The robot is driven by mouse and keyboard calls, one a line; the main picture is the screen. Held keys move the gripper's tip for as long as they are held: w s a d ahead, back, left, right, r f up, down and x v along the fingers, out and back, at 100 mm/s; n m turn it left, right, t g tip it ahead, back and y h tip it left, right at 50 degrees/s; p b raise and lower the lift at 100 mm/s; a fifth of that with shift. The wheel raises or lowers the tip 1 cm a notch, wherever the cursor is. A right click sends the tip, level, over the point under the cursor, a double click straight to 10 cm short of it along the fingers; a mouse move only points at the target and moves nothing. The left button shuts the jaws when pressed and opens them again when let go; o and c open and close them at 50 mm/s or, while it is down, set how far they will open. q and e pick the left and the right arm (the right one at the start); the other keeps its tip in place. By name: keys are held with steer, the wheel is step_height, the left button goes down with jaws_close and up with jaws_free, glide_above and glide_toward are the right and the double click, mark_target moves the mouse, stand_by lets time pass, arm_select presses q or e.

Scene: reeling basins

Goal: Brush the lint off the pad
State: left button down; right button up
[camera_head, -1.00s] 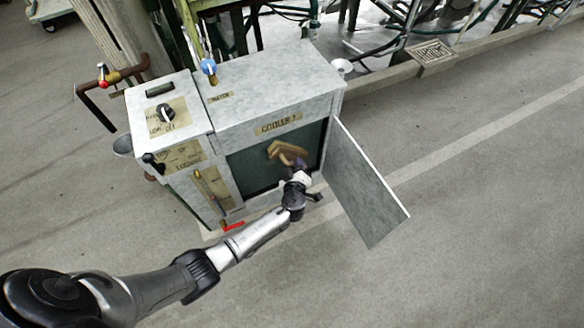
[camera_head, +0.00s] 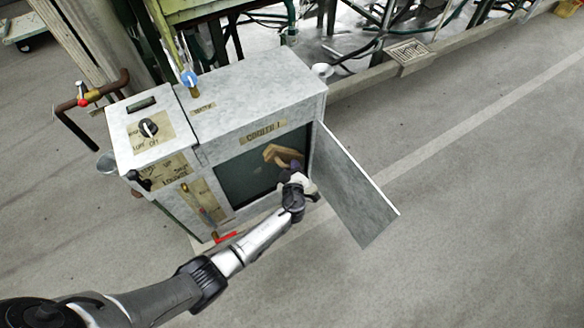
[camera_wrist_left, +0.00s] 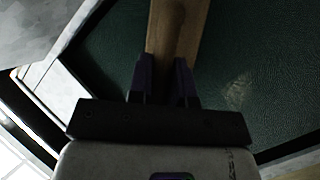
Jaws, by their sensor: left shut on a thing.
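The pad (camera_head: 243,178) is a dark green panel in the open front of the grey cooler cabinet. It fills much of the left wrist view (camera_wrist_left: 110,50), where a pale, fuzzy patch that looks like lint (camera_wrist_left: 238,92) lies right of the fingers. My left gripper (camera_head: 297,180) is at the right side of the opening, shut on the wooden handle of a brush (camera_head: 284,155). The handle (camera_wrist_left: 178,30) runs up between the two fingers in the left wrist view. The bristles are hidden, so contact with the pad cannot be told. My right gripper is not in view.
The cabinet door (camera_head: 358,190) stands open just right of my left gripper. Pipes and a green frame stand behind. The floor (camera_head: 480,230) to the right is clear.

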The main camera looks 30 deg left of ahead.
arm_select(q)
steer(key=shift+s+d, duration=0.5)
steer(key=shift+d, duration=0.35)
steer(key=shift+s+d, duration=0.45)
steer(key=shift+d, duration=0.4)
steer(key=shift+s+d, duration=0.5)
steer(key=shift+d, duration=0.35)
steer(key=d, duration=0.1)
steer(key=s+d, duration=0.1)
steer(key=shift+s+d, duration=0.3)
steer(key=shift+d, duration=0.05)
steer(key=shift+w+a, duration=0.1)
